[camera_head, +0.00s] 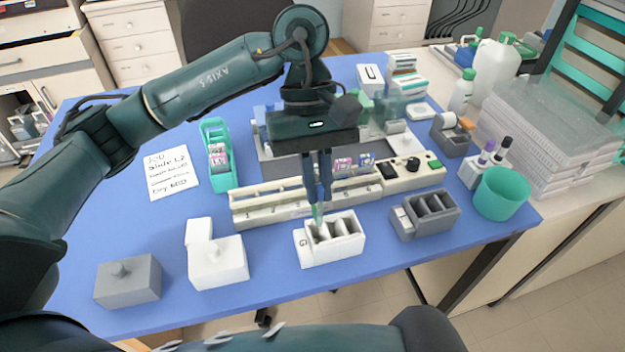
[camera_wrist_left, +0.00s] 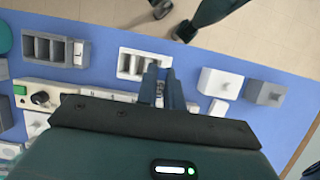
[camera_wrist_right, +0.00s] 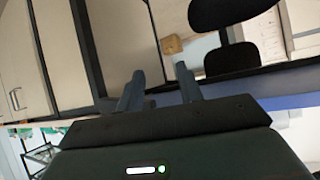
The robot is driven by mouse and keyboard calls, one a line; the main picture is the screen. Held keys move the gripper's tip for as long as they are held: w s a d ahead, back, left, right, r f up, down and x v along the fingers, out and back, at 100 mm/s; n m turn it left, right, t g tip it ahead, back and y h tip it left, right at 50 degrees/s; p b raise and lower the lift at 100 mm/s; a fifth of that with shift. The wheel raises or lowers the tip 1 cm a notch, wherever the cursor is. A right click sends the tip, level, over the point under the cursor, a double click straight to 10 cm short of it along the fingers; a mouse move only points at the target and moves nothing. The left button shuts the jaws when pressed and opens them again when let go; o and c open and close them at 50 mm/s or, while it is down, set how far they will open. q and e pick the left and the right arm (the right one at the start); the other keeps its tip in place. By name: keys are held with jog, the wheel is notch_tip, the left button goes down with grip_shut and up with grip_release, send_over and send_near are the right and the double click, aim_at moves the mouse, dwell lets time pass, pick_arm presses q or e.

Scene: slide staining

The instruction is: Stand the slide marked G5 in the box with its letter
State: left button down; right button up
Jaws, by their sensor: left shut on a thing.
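The white box marked G (camera_head: 302,247) stands at the front of the blue table, with open slots on top. It also shows in the left wrist view (camera_wrist_left: 124,64). My left gripper (camera_head: 318,198) points down over this box and is shut on a slide (camera_head: 317,214), of which a thin greenish part shows at the fingertips. The slide's lower end is at the box's left slot; I cannot tell how deep it is. Its mark is not readable. My right gripper (camera_wrist_right: 158,92) is open and empty, away from the boxes.
A grey slotted box (camera_head: 408,228) stands right of the white box. Lidded white (camera_head: 220,266) and grey (camera_head: 128,284) boxes stand to the left. A long pale rack (camera_head: 270,212) lies behind. A green slide holder (camera_head: 222,180) and a note (camera_head: 170,172) lie at left.

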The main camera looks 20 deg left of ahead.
aim_at(318, 218)
pick_arm(q)
jog(key=shift+d, duration=0.15)
pick_arm(e)
jog(key=shift+w, duration=0.15)
